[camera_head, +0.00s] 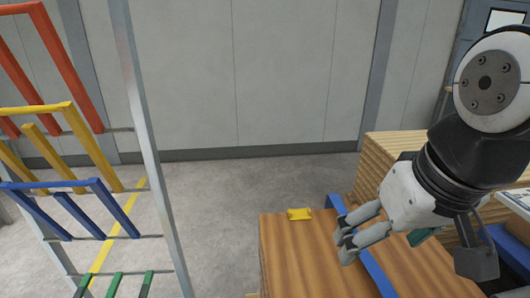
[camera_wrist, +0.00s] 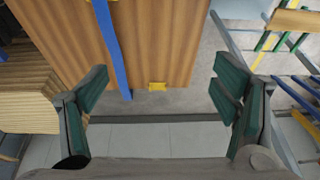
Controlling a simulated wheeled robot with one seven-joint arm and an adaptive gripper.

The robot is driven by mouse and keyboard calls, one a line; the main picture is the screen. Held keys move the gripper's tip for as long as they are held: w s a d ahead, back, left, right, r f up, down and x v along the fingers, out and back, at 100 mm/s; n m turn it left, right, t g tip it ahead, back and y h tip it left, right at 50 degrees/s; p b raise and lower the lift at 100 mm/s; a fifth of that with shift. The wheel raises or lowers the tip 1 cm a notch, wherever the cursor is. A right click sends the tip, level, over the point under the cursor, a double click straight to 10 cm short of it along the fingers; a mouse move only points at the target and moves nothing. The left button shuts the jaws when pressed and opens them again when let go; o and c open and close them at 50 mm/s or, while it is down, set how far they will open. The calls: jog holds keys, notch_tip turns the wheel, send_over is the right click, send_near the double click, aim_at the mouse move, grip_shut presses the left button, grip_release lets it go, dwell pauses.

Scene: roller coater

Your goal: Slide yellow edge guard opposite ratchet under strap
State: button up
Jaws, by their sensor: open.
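A small yellow edge guard (camera_head: 299,214) lies at the far edge of a brown wooden board stack (camera_head: 290,262). A blue strap (camera_head: 371,266) runs across the stack, to the right of the guard and apart from it. My gripper (camera_head: 345,238) is open and empty above the stack near the strap. In the wrist view, my gripper (camera_wrist: 160,97) has its green-padded fingers wide apart. The yellow guard (camera_wrist: 157,86) shows between them at the board edge, beside the blue strap (camera_wrist: 112,50). The ratchet cannot be made out.
A rack (camera_head: 130,90) with red, yellow, blue and green bars stands at the left. Light stacked boards (camera_head: 392,150) stand behind and right of the brown stack. Grey floor (camera_head: 235,185) is clear between rack and stack, before a wall (camera_head: 270,75).

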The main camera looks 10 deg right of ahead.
jog(key=w+r+g, duration=0.1)
jog(key=w+r, duration=0.1)
jog(key=w, duration=0.8)
jog(key=g+b, duration=0.2)
jog(key=g, duration=0.1)
send_over(299, 213)
notch_tip(299, 213, down, 16)
jog(key=shift+w+r, duration=0.1)
jog(key=shift+r, duration=0.05)
notch_tip(299, 213, down, 14)
jog(key=shift+r+p, duration=0.1)
jog(key=shift+p, duration=0.3)
jog(key=shift+c, duration=0.3)
jog(key=c, duration=1.2)
